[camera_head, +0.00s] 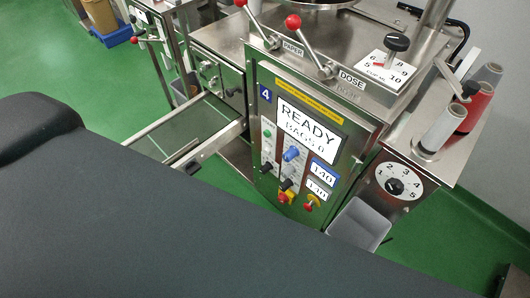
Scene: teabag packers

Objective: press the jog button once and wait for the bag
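The packing machine's front panel (330,172) stands right of centre. Its display (308,128) reads READY, with a line below that looks like BAGS 0. The small labels are too blurred to tell which is the jog button. A chute or conveyor (188,125) runs out to the left of the machine; I see no bag on it. Neither of my grippers shows.
My own dark body fills the lower left. Red-ball PAPER (293,22) and DOSE (328,72) levers rise on top. A numbered dial (398,187), spools (440,128) and a grey bin (358,225) stand at right. Green floor is open at left.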

